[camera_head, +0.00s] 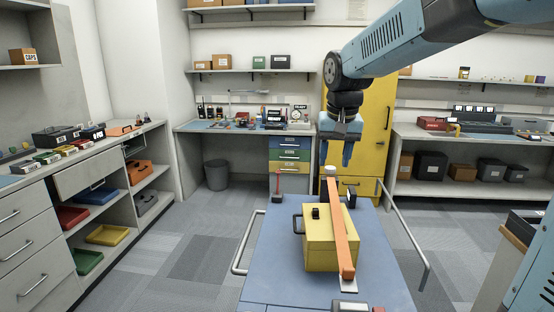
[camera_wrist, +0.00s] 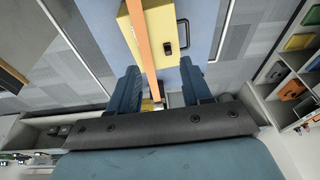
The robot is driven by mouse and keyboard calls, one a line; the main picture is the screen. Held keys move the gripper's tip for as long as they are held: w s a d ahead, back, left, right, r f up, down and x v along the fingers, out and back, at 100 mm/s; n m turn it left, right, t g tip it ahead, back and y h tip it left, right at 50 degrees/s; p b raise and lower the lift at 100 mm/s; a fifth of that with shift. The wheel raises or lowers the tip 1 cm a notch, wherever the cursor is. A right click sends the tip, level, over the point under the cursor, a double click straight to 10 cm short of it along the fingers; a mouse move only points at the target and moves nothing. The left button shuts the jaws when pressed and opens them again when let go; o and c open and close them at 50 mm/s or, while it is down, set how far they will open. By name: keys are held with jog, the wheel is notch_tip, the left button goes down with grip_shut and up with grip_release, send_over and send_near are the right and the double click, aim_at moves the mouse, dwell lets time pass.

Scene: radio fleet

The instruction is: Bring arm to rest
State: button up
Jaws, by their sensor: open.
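My arm reaches in from the upper right in the head view, with its wrist bent downward. My gripper (camera_head: 338,155) points down above the far end of the blue cart top (camera_head: 270,270). The gripper is open, and in the wrist view its two blue fingers (camera_wrist: 160,88) stand apart with nothing held between them. A yellow box (camera_head: 318,250) with a dark handle sits on the cart below. A long orange bar (camera_head: 341,230) lies lengthwise over the box; it also shows between and beyond the fingers in the wrist view (camera_wrist: 140,40).
Metal rails (camera_head: 245,243) run along the cart's sides. A left counter (camera_head: 60,165) holds small cases above coloured trays. A back workbench (camera_head: 225,127), a yellow cabinet (camera_head: 372,130) and a right bench (camera_head: 480,135) line the room. Grey floor (camera_head: 190,245) lies open left of the cart.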

jog(key=s+d+f+t, duration=0.1)
jog(key=s+d, duration=0.3)
jog(key=s, duration=0.7)
jog(key=s+d+f+t, duration=0.1)
jog(key=s+d, duration=0.4)
jog(key=s, duration=0.6)
jog(key=shift+d+f+n+t, duration=0.25)
jog(key=shift+f+n+t, duration=0.05)
jog(key=shift+f+t, duration=0.1)
jog(key=shift+c, duration=0.5)
jog(key=shift+s, duration=0.1)
